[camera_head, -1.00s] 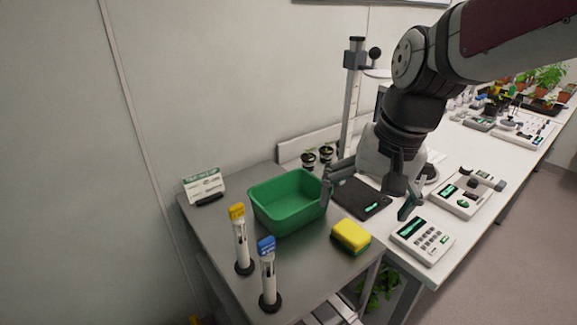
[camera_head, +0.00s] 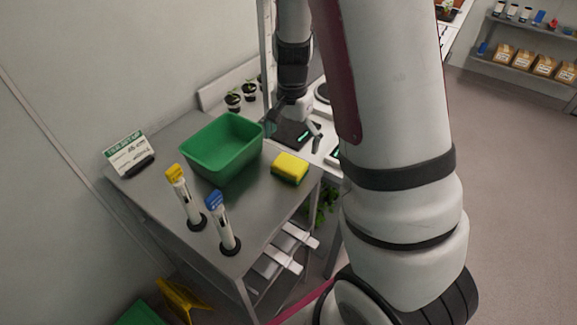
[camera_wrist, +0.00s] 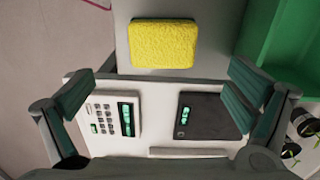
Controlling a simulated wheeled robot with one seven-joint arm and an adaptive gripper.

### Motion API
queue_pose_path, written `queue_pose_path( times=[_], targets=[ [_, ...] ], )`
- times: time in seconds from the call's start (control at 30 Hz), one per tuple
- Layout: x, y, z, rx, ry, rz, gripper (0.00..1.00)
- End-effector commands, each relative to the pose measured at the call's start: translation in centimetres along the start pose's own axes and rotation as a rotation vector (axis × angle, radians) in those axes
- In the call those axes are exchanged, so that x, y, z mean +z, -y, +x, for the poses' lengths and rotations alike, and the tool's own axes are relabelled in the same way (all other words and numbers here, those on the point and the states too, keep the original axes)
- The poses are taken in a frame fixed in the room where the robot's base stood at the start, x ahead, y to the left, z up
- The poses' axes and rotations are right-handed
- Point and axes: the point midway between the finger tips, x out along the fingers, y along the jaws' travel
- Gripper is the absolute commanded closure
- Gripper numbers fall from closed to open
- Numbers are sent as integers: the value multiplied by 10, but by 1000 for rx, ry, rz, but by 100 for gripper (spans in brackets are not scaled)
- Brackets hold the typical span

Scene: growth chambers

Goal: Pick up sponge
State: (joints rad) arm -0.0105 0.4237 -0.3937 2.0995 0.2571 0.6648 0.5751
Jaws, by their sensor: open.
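The sponge (camera_head: 290,167) is yellow on top with a green underside. It lies flat on the grey cart top, near its right edge and just right of the green bin. The wrist view shows its yellow face (camera_wrist: 162,43) at the top centre, beyond my fingertips. My gripper (camera_head: 293,131) is open and empty, above and behind the sponge in the head view. In the wrist view its two fingers (camera_wrist: 158,95) are spread wide, with only bench devices between and below them. My gripper does not touch the sponge.
The green bin (camera_head: 222,148) stands close left of the sponge. Two upright pipettes, one yellow-topped (camera_head: 185,197) and one blue-topped (camera_head: 222,222), stand at the cart's front. A sign (camera_head: 130,155) is at the left. A keypad device (camera_wrist: 112,118) and black scale (camera_wrist: 200,116) lie under my gripper.

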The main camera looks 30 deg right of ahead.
Motion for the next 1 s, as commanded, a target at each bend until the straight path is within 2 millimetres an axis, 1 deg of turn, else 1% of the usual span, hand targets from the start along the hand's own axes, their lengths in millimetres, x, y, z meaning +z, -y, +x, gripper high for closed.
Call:
queue_pose_path(
  times=[0.03,0.1,0.2,0.37,0.7,0.8,1.0],
  targets=[
    [0,-1,10,2,2,2,2],
    [0,0,19,1,1,0,2],
    [0,0,28,0,1,1,2],
    [1,0,37,1,1,-2,2],
    [4,4,79,0,1,-1,2],
    [4,4,84,-1,0,-1,2],
    [3,4,84,-2,0,-1,2]
  ],
)
